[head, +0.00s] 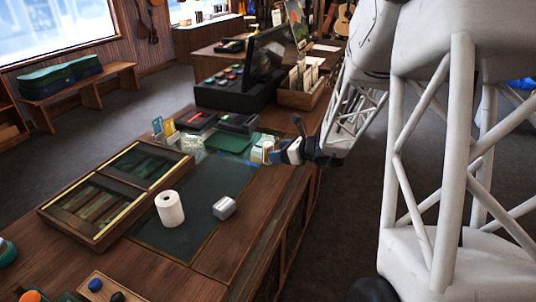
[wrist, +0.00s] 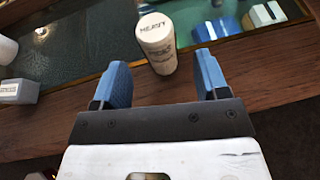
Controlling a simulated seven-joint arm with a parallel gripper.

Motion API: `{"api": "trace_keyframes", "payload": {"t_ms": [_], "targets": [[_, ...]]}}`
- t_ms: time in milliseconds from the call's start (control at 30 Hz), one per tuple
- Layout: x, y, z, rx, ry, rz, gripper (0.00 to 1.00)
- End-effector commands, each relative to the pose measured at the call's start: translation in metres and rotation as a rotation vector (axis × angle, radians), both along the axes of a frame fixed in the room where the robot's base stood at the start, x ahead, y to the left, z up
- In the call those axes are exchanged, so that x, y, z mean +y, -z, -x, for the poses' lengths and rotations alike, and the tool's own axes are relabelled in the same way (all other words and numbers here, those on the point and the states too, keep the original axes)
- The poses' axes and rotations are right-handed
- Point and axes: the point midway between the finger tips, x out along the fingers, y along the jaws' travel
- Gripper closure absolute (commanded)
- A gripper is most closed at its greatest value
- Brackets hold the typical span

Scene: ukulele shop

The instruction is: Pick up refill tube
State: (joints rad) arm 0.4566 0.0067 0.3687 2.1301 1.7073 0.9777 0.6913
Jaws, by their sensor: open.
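The refill tube is a cream cylinder with dark print reading "HEAVY" on its end (wrist: 156,42). In the wrist view it lies between and slightly beyond my two blue fingertips, with a gap on each side. My gripper (wrist: 161,72) is open, with nothing clasped. In the head view my gripper (head: 280,153) is at the right edge of the counter, and the small cream tube (head: 267,151) shows at its tip, partly hidden. I cannot tell how deep the tube sits between the fingers.
A white paper roll (head: 170,210) and a grey block (head: 224,208) stand on the counter's dark glass. A wooden display case (head: 75,238) lies to their left. A black register (head: 232,97) stands behind. Blue-and-white items (wrist: 265,15) are right of the tube.

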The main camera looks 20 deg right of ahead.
Motion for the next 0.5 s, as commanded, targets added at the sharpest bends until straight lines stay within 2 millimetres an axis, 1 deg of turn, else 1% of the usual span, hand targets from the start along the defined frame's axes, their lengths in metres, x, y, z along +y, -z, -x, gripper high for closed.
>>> {"api": "trace_keyframes", "payload": {"t_ms": [267,500], "targets": [[0.006,0.005,-0.008,0.000,-0.001,0.001,0.32],[0.020,0.015,-0.026,0.000,-0.002,0.000,0.32]]}}
